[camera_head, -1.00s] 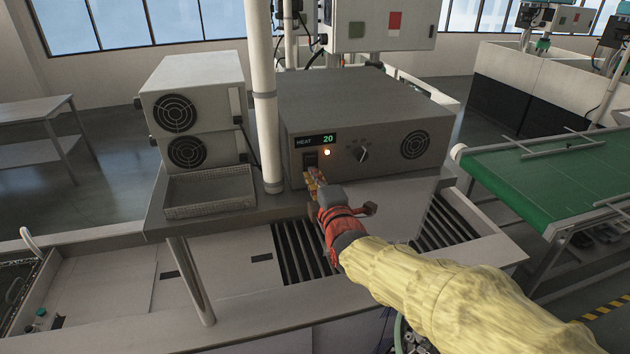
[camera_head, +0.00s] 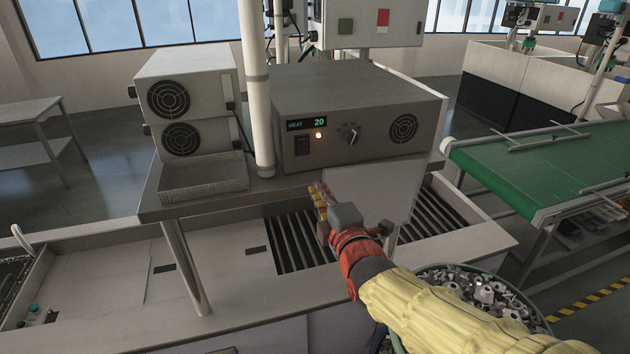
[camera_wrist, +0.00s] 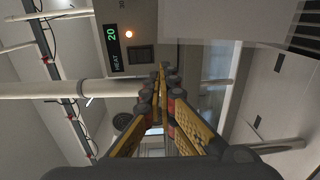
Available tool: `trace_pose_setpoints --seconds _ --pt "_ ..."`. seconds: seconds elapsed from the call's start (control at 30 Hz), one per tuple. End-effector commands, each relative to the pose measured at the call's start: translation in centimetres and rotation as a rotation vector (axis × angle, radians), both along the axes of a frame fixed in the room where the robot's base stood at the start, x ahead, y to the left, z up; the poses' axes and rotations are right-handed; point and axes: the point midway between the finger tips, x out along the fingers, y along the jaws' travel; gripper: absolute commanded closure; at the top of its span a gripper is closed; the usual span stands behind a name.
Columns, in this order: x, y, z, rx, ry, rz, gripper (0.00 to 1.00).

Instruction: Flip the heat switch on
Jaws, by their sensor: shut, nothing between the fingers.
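The grey heater box (camera_head: 360,95) stands on the shelf. Its front carries a display (camera_head: 307,124) reading HEAT 20, a lit orange lamp (camera_head: 319,136), a dark rocker switch (camera_head: 302,145) under the display and a round knob (camera_head: 352,137). The switch also shows in the wrist view (camera_wrist: 141,54), beside the display; its tilt is too small to tell. My gripper (camera_head: 318,190) is shut and empty, below and in front of the switch and apart from it. In the wrist view its fingertips (camera_wrist: 161,70) meet just beside the switch.
A white post (camera_head: 257,90) stands just left of the box. A mesh tray (camera_head: 203,177) and two stacked fan units (camera_head: 185,95) are further left. A slatted tank opening (camera_head: 290,245) lies below. A green conveyor (camera_head: 560,165) is at right, and a bin of metal parts (camera_head: 480,290) is under my arm.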

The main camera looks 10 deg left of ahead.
Motion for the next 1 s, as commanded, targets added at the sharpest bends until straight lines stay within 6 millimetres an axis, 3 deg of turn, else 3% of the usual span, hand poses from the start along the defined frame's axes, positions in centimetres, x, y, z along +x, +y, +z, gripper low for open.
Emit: trace_pose_setpoints --seconds 0.23,0.7,0.77,0.87,1.0 --pt "-1.6 -0.8 -0.2 0.000 -0.001 0.000 1.00" --pt "-1.7 -0.8 -0.5 0.046 0.031 -0.002 1.00" --pt "-1.8 -0.9 -1.5 0.091 0.095 -0.009 1.00" --pt "-2.5 -1.2 -5.5 0.188 0.292 -0.040 1.00" --pt "-6.2 -3.1 -11.8 0.352 0.655 -0.168 1.00"
